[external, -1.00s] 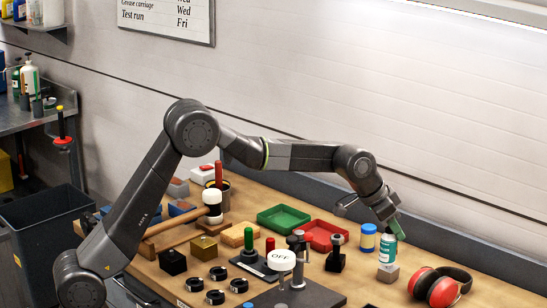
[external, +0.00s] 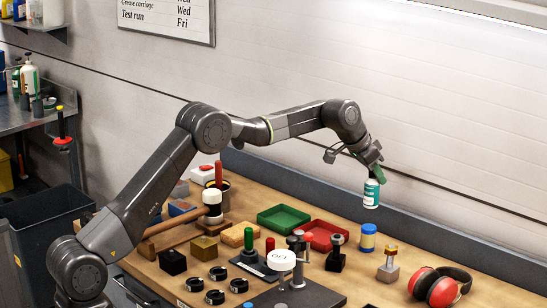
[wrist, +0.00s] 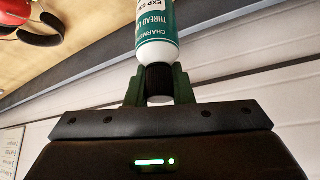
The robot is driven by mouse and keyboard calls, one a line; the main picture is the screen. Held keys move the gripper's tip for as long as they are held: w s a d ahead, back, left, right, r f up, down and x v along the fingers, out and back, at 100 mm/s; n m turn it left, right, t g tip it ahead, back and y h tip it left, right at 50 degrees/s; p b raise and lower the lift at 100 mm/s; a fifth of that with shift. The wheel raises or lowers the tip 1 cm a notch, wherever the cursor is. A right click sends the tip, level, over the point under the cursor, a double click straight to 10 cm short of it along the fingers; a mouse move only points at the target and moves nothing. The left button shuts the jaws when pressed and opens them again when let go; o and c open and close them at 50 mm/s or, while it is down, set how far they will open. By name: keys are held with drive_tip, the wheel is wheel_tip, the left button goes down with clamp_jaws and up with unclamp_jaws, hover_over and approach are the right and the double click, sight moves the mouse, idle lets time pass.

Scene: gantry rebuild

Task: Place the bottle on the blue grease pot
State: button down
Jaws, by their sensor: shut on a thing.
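My gripper (external: 369,166) is shut on the bottle (external: 371,194), which is white with a teal label, and holds it upright in the air above the bench. In the wrist view the jaws (wrist: 160,84) clasp the dark cap end of the bottle (wrist: 156,30). The blue grease pot (external: 368,238), with a blue lid and a pale yellow band, stands on the bench below the bottle. A clear gap separates the two.
Red ear defenders (external: 436,288) lie further right. A dark stand (external: 336,256), a red tray (external: 322,232) and a green tray (external: 284,218) are to the left. The wall rises behind.

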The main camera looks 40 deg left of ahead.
sight(376, 192)
drive_tip(key=shift+f+p, duration=0.45)
drive_tip(key=shift+f, duration=2.45)
drive_tip(key=shift+f, duration=0.15)
drive_tip(key=c, duration=1.3)
unclamp_jaws()
drive_tip(key=shift+o, duration=0.2)
drive_tip(key=shift+r, duration=0.25)
drive_tip(key=b+v, duration=0.3)
drive_tip(key=v, duration=0.9)
drive_tip(key=shift+f, duration=0.15)
